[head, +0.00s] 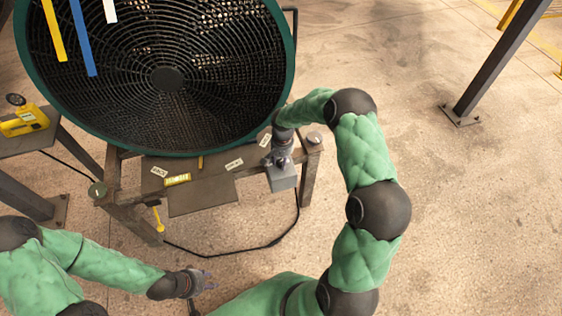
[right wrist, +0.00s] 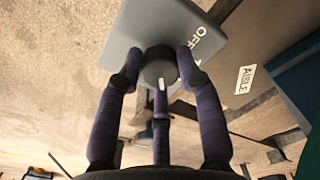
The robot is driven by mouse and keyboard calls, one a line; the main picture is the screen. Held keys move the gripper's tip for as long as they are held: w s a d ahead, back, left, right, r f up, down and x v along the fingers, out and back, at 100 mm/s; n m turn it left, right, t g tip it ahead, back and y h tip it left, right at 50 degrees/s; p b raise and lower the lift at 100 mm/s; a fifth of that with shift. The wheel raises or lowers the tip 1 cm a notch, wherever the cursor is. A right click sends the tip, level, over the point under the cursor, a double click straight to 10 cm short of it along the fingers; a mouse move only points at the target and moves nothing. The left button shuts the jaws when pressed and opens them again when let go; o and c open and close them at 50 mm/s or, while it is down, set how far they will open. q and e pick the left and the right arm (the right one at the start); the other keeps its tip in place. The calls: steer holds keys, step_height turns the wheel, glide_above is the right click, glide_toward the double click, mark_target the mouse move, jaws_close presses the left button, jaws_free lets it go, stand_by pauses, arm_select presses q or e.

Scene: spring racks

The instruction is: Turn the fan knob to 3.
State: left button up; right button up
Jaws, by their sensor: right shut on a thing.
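The large fan (head: 110,90) with a green rim stands on a metal frame. A grey control box (head: 283,180) sits at the frame's right front corner and shows in the right wrist view (right wrist: 140,25) with the printed letters OFF. My right gripper (head: 281,160) is over the box. In the right wrist view its fingers (right wrist: 160,75) are shut around the dark round knob (right wrist: 158,66), whose white mark points toward the bottom of the picture. The fingers hide the knob in the head view, and the other dial labels are mostly hidden. My left gripper (head: 204,282) is open and empty, low in front of the frame.
A yellow device (head: 22,122) lies on a bench at the left. A black cable (head: 225,252) runs on the floor under the frame. A dark post (head: 500,60) stands at the upper right. The floor at the right is clear.

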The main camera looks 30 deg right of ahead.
steer(key=shift+m, duration=1)
steer(key=o, duration=1.1)
steer(key=shift+o, duration=0.2)
steer(key=shift+r, duration=0.1)
step_height(320, 180, up, 12)
steer(key=shift+s, duration=0.15)
steer(key=shift+f, duration=0.2)
